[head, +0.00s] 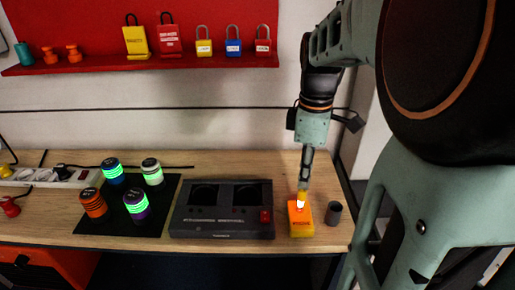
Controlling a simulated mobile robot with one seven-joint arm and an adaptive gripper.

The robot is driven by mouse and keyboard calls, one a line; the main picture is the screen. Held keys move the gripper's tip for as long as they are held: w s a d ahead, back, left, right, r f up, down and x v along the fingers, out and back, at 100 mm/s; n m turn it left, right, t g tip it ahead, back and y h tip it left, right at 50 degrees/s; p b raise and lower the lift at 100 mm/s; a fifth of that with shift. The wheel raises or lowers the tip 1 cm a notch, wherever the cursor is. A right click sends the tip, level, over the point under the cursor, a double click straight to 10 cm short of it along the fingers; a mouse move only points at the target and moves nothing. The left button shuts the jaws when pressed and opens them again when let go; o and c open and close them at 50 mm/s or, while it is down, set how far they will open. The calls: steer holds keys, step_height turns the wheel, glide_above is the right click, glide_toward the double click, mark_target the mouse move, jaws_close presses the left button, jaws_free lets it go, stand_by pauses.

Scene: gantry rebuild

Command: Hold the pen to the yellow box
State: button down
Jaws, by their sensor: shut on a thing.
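The yellow box (300,222), with an orange-lit top and small dark lettering, sits on the wooden table near its right front. My gripper (304,180) points straight down over the box and is shut on the pen (302,198). Only the pen's lower end shows, bright yellow-white and glowing, at the back part of the box top. It looks to touch the box or hover just above it; I cannot tell which. The rest of the pen is hidden in the gripper.
A dark cylinder (334,213) stands just right of the box. A black device (222,228) with a red switch lies to its left. Several banded cylinders stand on a black mat (160,220). A power strip (50,177) is at far left.

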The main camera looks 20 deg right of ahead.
steer(key=shift+r+p, duration=2.25)
steer(key=shift+r, duration=0.8)
steer(key=shift+f, duration=0.1)
